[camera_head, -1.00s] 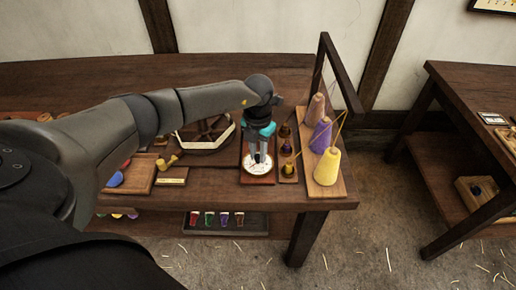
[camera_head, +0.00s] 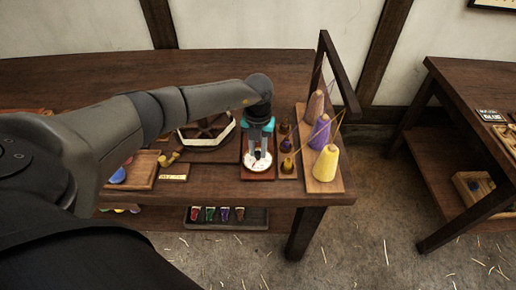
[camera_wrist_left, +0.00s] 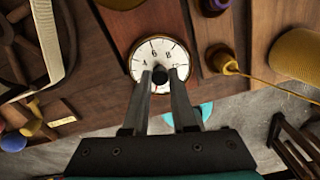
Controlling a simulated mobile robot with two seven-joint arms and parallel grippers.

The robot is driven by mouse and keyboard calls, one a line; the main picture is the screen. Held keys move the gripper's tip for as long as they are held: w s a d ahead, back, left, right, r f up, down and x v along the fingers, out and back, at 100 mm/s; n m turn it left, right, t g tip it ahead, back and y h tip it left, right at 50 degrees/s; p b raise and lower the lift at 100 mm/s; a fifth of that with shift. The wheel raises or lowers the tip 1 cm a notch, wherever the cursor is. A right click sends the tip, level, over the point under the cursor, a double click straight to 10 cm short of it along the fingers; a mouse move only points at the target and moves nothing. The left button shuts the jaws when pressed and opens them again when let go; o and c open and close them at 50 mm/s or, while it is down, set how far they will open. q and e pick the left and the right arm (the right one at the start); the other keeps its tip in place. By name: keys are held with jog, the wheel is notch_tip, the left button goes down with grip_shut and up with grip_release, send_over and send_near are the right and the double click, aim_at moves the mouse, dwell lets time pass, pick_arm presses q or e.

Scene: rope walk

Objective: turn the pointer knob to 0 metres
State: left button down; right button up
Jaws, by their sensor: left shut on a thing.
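The round white dial (camera_head: 265,167) is set on a brown wooden board near the front edge of the bench. In the left wrist view its face (camera_wrist_left: 148,52) carries dark tick marks and a few characters. A black knob (camera_wrist_left: 160,75) stands at its centre. My left gripper (camera_head: 257,157) points down over the dial. In the left wrist view its two fingers (camera_wrist_left: 161,76) are shut on the knob, one on each side. The fingers hide the lower part of the dial, and I cannot tell which mark the pointer faces. My right gripper is out of view.
Right of the dial stand small spools (camera_head: 286,165) and a rack with a yellow cone (camera_head: 326,163), a purple cone (camera_head: 320,130) and threads. Left are a brass piece (camera_head: 169,159) and a wheel in a pale frame (camera_head: 205,135). A second table (camera_head: 455,90) stands right.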

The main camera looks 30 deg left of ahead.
aim_at(258, 153)
pick_arm(q)
jog(key=c, duration=0.7)
grip_release()
jog(key=shift+r, duration=0.1)
notch_tip(258, 153, up, 15)
jog(key=shift+r+p, duration=0.1)
jog(key=shift+p, duration=0.65)
